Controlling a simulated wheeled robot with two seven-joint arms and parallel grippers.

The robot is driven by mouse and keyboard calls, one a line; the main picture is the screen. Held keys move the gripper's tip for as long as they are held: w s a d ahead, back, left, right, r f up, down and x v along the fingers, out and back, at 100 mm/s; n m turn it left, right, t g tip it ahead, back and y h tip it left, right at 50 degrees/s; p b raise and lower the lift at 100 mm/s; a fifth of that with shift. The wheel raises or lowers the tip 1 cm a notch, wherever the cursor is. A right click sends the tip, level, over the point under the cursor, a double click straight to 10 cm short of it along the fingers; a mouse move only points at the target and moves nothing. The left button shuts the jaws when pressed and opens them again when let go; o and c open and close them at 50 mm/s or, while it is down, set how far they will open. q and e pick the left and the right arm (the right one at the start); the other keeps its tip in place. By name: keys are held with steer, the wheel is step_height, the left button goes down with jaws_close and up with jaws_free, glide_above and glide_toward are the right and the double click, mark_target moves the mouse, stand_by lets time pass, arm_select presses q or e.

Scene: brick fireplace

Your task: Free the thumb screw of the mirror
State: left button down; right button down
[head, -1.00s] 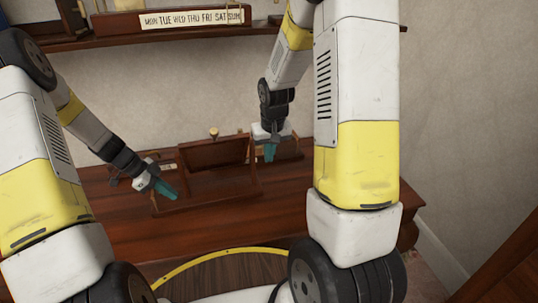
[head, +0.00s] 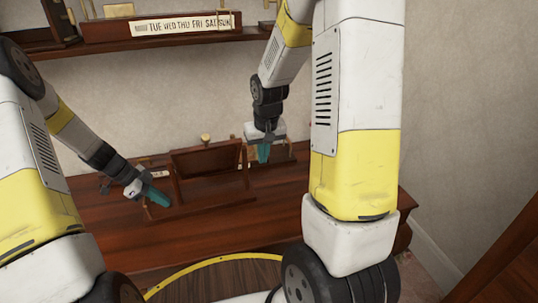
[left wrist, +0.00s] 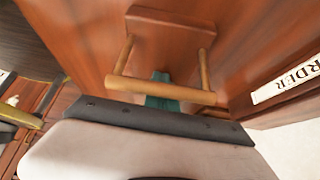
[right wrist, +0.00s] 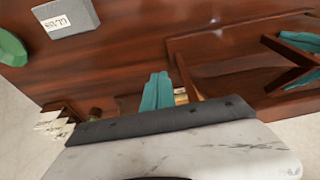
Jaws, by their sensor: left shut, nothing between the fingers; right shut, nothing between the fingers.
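The mirror (head: 207,160) is a tilted dark wooden frame on a stand on the wooden table. Its glass is not clearly seen in the head view. My right gripper (head: 263,153) is shut and empty, just right of the frame, pointing down. In the right wrist view, a small brass piece (right wrist: 181,96) shows beside its teal fingertips (right wrist: 157,92); it may be the thumb screw, mostly hidden, and I cannot tell whether they touch. My left gripper (head: 157,195) is shut and empty at the stand's left. In the left wrist view, its fingertips (left wrist: 165,90) are partly behind a wooden bar (left wrist: 160,90).
A shelf with a weekday strip (head: 185,24) hangs on the wall above. A brass knob (head: 205,138) stands behind the mirror. The right wrist view shows a grey labelled block (right wrist: 67,18) and a green object (right wrist: 11,47). The table's front (head: 235,225) is clear.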

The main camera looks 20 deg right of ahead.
steer(key=s+r, duration=0.6)
steer(key=s, duration=0.3)
steer(key=shift+d+r, duration=0.25)
steer(key=shift+r, duration=0.15)
steer(key=c, duration=1.9)
jaws_free()
steer(key=shift+s+r, duration=0.1)
steer(key=shift+s, duration=0.15)
steer(key=shift+c, duration=0.2)
steer(key=o, duration=0.4)
steer(key=shift+d, duration=0.1)
steer(key=shift+o, duration=0.3)
step_height(320, 180, down, 8)
steer(key=m+g+y, duration=0.2)
steer(key=m+g, duration=0.3)
steer(key=m, duration=0.3)
steer(key=shift+w+r+y, duration=0.2)
steer(key=shift+w+y, duration=0.1)
steer(key=shift+y, duration=0.1)
steer(key=m+t+y, duration=0.6)
steer(key=m+y, duration=1.2)
steer(key=m, duration=0.2)
glide_toward(253, 153)
steer(key=x, duration=0.7)
steer(key=shift+w+m, duration=0.3)
steer(key=shift+w, duration=0.1)
